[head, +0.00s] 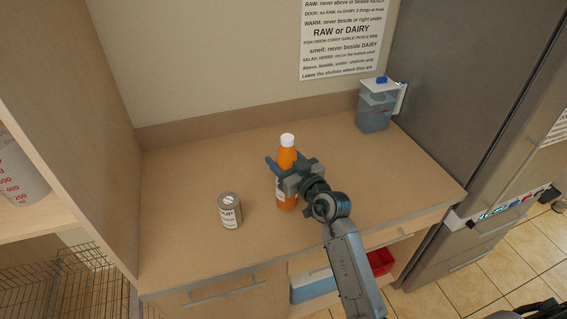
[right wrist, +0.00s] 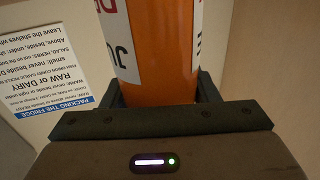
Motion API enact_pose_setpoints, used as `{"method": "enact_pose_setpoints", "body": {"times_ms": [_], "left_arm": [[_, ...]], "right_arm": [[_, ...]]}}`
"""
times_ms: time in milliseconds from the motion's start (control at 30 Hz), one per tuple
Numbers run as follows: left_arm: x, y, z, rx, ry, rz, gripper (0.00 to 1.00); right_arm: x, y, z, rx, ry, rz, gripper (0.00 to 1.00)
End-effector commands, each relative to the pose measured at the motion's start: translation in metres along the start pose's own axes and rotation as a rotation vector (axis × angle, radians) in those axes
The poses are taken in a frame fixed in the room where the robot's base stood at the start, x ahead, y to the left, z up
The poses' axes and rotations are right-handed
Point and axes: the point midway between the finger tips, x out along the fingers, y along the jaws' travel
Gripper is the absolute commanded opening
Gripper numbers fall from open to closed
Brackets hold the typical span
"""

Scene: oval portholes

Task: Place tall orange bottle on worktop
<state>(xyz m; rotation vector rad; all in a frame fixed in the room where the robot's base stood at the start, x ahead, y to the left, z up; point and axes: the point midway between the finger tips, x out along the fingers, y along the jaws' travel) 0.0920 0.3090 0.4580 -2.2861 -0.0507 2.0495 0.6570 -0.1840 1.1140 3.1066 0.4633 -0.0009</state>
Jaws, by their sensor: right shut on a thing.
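The tall orange bottle (head: 287,158) has a white cap and stands upright at the middle of the wooden worktop (head: 190,185). My right gripper (head: 283,174) is shut around the bottle's body from the front right. In the right wrist view the bottle (right wrist: 165,50) fills the space between the fingers, with part of a white label showing. The bottle's base looks at or just above the worktop; I cannot tell whether it touches. My left gripper is not in view.
A grey can (head: 230,211) stands on the worktop left of the bottle. A clear pitcher (head: 376,106) with a blue-topped lid stands at the back right, beside the steel fridge (head: 445,90). A wooden panel (head: 75,110) bounds the left side. The worktop's back left is clear.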

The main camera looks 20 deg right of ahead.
Motion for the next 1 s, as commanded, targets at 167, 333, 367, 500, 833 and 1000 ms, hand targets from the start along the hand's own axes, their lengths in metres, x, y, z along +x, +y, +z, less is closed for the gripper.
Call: {"method": "enact_pose_setpoints", "body": {"times_ms": [167, 333, 367, 500, 833, 1000], "left_arm": [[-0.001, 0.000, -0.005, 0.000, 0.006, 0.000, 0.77], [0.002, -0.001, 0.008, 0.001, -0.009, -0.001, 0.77], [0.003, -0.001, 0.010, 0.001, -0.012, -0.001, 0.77], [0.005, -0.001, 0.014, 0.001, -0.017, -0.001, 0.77], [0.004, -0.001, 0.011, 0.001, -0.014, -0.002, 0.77], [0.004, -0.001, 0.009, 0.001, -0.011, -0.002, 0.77]], "right_arm": [[0.011, 0.006, -0.001, 0.000, 0.005, 0.001, 0.00], [0.015, 0.009, 0.021, 0.003, 0.001, 0.001, 0.00], [0.015, 0.009, 0.025, 0.004, 0.001, 0.001, 0.00], [0.016, 0.009, 0.035, 0.001, 0.004, 0.001, 0.00], [0.015, 0.009, 0.036, 0.002, 0.004, 0.001, 0.00], [0.015, 0.009, 0.039, 0.002, 0.000, 0.000, 0.76]]}}
